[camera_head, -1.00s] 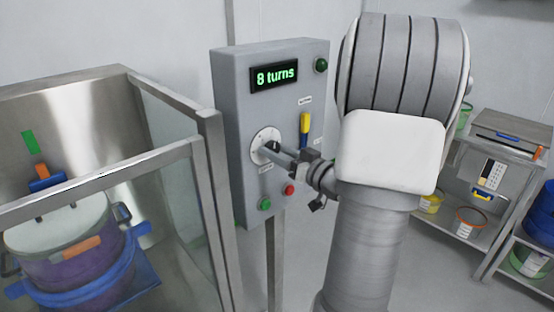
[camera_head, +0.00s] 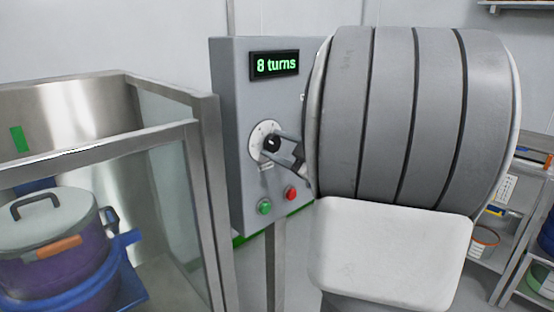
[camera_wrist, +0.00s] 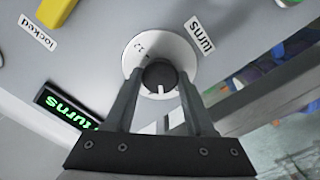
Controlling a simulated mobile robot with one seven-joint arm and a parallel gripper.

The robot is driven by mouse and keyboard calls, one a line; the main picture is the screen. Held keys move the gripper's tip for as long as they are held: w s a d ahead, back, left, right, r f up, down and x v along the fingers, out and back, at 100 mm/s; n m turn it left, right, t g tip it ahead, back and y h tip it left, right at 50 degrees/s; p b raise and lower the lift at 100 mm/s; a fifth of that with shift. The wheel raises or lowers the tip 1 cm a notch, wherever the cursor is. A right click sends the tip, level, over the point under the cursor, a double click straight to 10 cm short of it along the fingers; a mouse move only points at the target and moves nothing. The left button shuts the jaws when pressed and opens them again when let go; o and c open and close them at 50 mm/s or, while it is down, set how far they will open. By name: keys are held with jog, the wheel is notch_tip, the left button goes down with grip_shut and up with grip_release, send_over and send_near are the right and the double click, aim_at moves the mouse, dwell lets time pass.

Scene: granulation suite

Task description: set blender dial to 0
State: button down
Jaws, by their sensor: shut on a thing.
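The blender dial (camera_head: 271,145) is a dark knob on a round white plate (camera_head: 259,133) on the front of the grey control box (camera_head: 232,160). The display (camera_head: 275,66) above it reads "8 turns". My gripper (camera_head: 275,147) is shut on the dial, one finger on each side. In the wrist view, my gripper (camera_wrist: 160,85) holds the dark knob (camera_wrist: 159,76) between its fingers. A white mark on the knob points toward the bottom of that picture. Most numbers on the plate are hidden or too small to read.
A green button (camera_head: 264,207) and a red button (camera_head: 291,194) sit below the dial. A steel-framed glass enclosure (camera_head: 212,200) with a purple drum (camera_head: 62,262) stands at left. A yellow handle (camera_wrist: 62,12) and a "locked" label show in the wrist view.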

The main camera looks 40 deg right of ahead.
jog(key=n+b, duration=0.4)
jog(key=shift+f, duration=0.3)
jog(key=shift+r+n+b, duration=0.15)
jog(key=shift+n+b, duration=1.35)
jog(key=shift+n, duration=0.1)
jog(key=shift+r, duration=0.1)
jog(key=shift+c, duration=1.3)
grip_release()
jog(key=s+d+p, duration=0.1)
jog(key=s+p, duration=0.2)
jog(key=s, duration=1.4)
jog(key=shift+s+d, duration=0.2)
